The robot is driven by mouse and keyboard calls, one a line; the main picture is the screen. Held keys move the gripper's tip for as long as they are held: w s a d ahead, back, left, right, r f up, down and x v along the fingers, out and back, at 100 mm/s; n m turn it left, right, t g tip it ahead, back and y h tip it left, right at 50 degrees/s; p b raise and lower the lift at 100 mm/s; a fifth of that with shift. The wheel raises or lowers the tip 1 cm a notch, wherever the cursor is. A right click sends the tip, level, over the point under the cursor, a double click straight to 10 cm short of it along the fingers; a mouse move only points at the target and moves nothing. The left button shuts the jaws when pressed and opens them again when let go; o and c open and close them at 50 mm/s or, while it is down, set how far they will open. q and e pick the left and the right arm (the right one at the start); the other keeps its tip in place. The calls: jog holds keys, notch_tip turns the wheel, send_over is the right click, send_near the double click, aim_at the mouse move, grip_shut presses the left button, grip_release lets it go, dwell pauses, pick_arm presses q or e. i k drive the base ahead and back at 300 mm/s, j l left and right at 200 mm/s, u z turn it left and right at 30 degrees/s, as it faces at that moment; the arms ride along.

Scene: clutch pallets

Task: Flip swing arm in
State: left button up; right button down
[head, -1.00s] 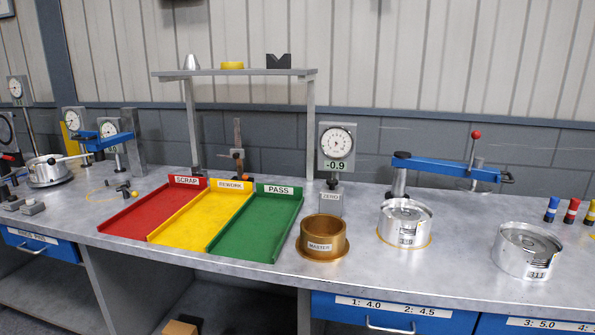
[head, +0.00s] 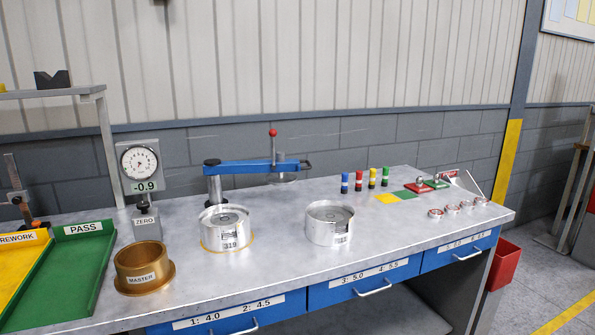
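A blue swing arm (head: 240,168) stands at the back of the bench, on a dark upright post (head: 214,186) at its left end. The arm reaches to the right, behind the metal drums, and ends in a dark handle. A rod with a red ball knob (head: 272,133) rises from it, with a round grey presser below. A silver drum labelled 319 (head: 226,238) sits on a yellow ring in front of the post. The presser is not over this drum. Neither of my grippers is in view.
A second silver drum (head: 330,229) stands to the right. The brass MASTER ring (head: 143,277), dial gauge reading -0.9 (head: 139,164) and green PASS tray (head: 78,264) are at left. Coloured cylinders (head: 359,180) and several small rings (head: 452,209) are at right. Blue drawers (head: 360,281) line the front.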

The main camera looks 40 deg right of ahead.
aim_at(211, 166)
jog(key=l, duration=1.1)
jog(key=k+l+u, duration=0.1)
jog(key=l, duration=1)
